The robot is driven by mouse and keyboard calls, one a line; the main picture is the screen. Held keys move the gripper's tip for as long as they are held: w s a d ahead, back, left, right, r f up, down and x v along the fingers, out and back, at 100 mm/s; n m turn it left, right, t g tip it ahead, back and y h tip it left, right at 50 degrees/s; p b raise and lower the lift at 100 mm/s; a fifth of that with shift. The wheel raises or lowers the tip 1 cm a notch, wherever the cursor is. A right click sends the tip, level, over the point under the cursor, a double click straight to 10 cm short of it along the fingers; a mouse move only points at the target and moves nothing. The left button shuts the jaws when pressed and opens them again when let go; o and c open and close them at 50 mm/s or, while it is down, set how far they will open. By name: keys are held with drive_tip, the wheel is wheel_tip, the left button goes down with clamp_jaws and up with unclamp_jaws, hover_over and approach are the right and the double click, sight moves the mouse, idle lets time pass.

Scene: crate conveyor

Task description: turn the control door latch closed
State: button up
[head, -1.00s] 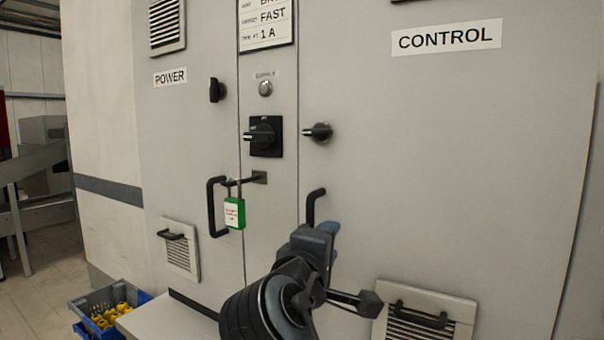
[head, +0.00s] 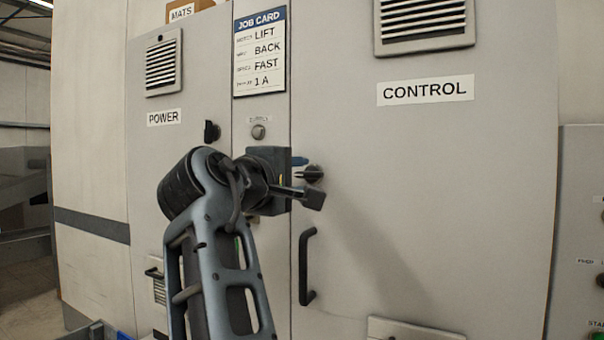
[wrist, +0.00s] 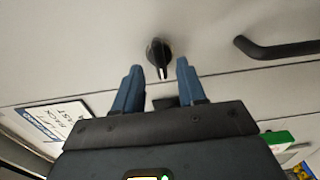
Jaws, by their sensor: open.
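The control door latch (head: 314,174) is a black knob near the left edge of the grey control door (head: 420,220). It points sideways, its pale-marked end towards the left. It also shows in the wrist view (wrist: 158,54), in front of and between the two blue fingertips. My gripper (head: 301,162) is open and close to the latch, with a finger seen just beside it. In the wrist view my gripper (wrist: 158,66) has no visible hold on the latch. Contact cannot be told. My wrist hides the main switch in the head view.
The control door's bar handle (head: 304,265) juts out below the latch. The power door's latch (head: 212,131) stands upright to the left. A job card (head: 259,52) hangs above. A green padlock (wrist: 278,137) shows in the wrist view. A button panel (head: 585,235) stands at right.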

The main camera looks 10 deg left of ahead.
sight(315, 174)
drive_tip(key=shift+x, duration=1.25)
clamp_jaws()
